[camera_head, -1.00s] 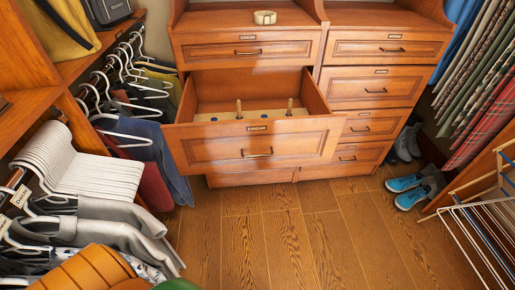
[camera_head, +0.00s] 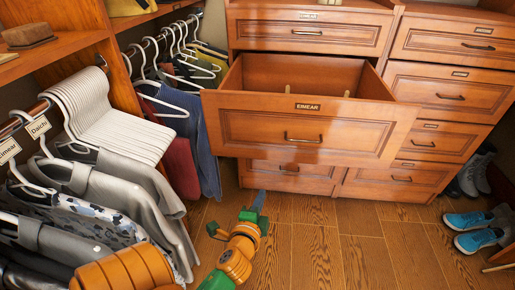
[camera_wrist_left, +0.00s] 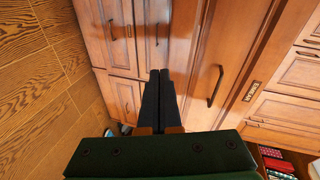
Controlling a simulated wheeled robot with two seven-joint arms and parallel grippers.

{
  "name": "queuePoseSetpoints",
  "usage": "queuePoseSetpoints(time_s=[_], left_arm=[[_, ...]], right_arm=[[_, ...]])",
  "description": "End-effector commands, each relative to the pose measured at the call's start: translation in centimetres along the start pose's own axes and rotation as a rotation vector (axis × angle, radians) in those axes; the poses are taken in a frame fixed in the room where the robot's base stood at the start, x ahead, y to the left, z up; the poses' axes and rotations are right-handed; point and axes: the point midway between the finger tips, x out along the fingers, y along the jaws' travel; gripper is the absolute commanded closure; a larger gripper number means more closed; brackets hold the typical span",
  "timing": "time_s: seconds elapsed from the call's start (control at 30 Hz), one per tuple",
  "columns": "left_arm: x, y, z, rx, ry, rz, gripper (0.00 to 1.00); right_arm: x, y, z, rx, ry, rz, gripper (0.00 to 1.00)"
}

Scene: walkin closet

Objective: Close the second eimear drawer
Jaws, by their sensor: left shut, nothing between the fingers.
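The second Eimear drawer (camera_head: 262,124) is pulled far out of the wooden dresser. Its front bears an EIMEAR label and a dark bar handle (camera_head: 303,138). Two wooden pegs show inside it. My left gripper (camera_head: 258,200) is low in front of the dresser, below and left of the handle, apart from the drawer. In the left wrist view the fingers (camera_wrist_left: 158,76) are shut and empty, with the drawer's front and handle (camera_wrist_left: 215,87) to their right. My right gripper is not in view.
The top Eimear drawer (camera_head: 308,33) above is closed. Hanging clothes on white hangers (camera_head: 110,110) crowd the left side. Blue shoes (camera_head: 470,220) stand on the floor at right. The wooden floor (camera_head: 330,240) in front is clear.

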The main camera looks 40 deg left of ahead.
Motion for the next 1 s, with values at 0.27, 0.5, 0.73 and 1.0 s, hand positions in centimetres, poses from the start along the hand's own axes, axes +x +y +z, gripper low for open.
queuePoseSetpoints(time_s=[0.27, 0.5, 0.73, 1.0], left_arm=[[-1.7, -8.6, 2.8, 0.147, -0.116, -0.280, 1.00], [2.7, -10.1, 3.1, 0.145, -0.114, -0.280, 1.00], [7.5, -11.3, 3.6, 0.143, -0.114, -0.279, 1.00], [10.9, -12.1, 3.9, 0.141, -0.112, -0.275, 1.00]], right_arm=[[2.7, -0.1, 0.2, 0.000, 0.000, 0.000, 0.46], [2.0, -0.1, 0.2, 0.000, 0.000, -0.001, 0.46], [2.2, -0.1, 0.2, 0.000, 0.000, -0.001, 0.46], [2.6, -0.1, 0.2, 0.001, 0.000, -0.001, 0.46]])
